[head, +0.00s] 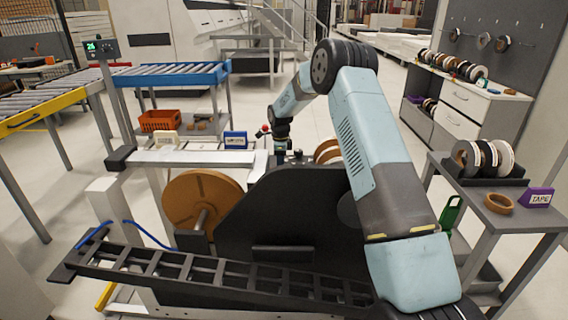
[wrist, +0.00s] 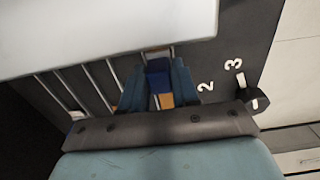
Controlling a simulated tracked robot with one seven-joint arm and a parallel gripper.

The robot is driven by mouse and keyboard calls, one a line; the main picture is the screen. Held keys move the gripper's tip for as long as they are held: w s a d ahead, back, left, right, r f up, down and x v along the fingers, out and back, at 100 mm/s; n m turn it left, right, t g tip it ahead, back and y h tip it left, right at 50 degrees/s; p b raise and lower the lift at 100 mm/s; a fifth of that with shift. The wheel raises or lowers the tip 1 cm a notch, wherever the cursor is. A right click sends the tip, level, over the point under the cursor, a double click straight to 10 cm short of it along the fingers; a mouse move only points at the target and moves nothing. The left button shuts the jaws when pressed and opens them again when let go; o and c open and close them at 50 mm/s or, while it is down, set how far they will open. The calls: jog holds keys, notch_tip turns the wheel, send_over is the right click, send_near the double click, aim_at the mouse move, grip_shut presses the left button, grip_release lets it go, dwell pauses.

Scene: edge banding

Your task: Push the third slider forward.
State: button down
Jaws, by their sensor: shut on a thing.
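In the wrist view my gripper (wrist: 158,78) has its two blue-grey fingers closed on a small blue block (wrist: 157,70), with an orange patch (wrist: 166,100) below it. It is over a dark panel (wrist: 262,30) with white numerals 2 and 3 to the right of the fingers. A black knob (wrist: 257,98) sits just below the 3, at the end of a short pale line, apart from the fingers. I cannot tell whether the knob or the held block is the third slider. In the head view my gripper (head: 282,146) is small above the machine, its fingertips hardly visible.
A white bar (wrist: 100,35) crosses the top of the wrist view, and pale parallel strips lie left of the fingers. In the head view, a black side plate (head: 290,215) and a brown roll (head: 197,200) stand in front of my gripper. A red-tipped lever (head: 266,129) is beside it.

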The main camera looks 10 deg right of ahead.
jog(key=shift+w+a+r, duration=0.1)
jog(key=shift+a+r, duration=0.05)
jog(key=shift+a, duration=0.1)
jog(key=c, duration=1.1)
grip_release()
jog(key=shift+o, duration=0.9)
notch_tip(320, 180, up, 14)
jog(key=shift+f, duration=0.25)
